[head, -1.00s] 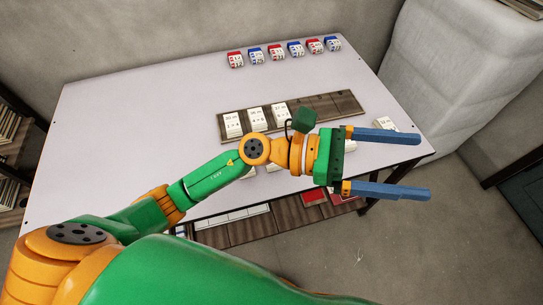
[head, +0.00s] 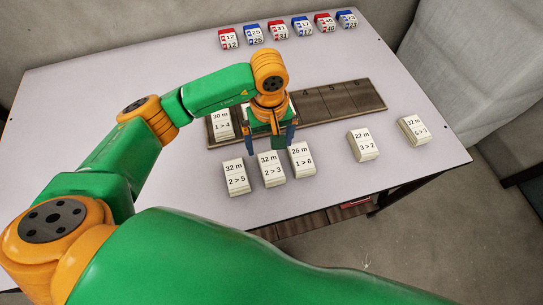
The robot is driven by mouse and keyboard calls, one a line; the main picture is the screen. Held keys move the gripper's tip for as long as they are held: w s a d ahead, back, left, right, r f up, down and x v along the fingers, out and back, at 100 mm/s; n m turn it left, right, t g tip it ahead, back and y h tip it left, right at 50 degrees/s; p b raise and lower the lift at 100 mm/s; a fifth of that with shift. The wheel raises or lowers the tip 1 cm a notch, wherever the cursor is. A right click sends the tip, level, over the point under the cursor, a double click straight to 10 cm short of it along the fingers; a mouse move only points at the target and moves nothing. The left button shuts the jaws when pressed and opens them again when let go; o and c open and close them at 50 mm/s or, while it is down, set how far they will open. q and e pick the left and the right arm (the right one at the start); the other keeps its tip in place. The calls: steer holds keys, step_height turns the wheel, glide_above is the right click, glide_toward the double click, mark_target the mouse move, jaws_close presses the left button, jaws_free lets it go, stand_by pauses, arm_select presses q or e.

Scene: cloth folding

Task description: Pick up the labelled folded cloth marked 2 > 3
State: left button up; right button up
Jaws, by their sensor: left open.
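The folded cloth marked 2 > 3 (head: 271,170) is a white block with "32 m" on its label. It lies on the table in front of the dark board, between the cloth marked 2 > 5 (head: 235,178) and the cloth marked 1 > 6 (head: 301,160). My left gripper (head: 271,143) points down with its two blue fingers apart. In the picture it is just behind the 2 > 3 cloth, over the board's front edge. Its height above the table is hard to tell. My right gripper is out of view.
The dark slotted board (head: 345,100) holds the 1 > 4 cloth (head: 221,124) at its left; slots 4 to 6 are bare. My gripper hides its middle-left part. Cloths marked 3 > 2 (head: 363,145) and 6 > 3 (head: 414,130) lie right. Several red and blue blocks (head: 279,31) line the back.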

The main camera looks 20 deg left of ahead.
mark_target(269, 160)
arm_select(q)
steer(key=shift+f, duration=0.5)
steer(key=shift+s+f, duration=0.2)
steer(key=f, duration=0.2)
steer(key=f+p, duration=0.1)
steer(key=f, duration=0.3)
steer(key=shift+s+f+p, duration=0.1)
steer(key=shift+s+p, duration=0.15)
steer(key=shift+p, duration=0.15)
steer(key=c, duration=1.4)
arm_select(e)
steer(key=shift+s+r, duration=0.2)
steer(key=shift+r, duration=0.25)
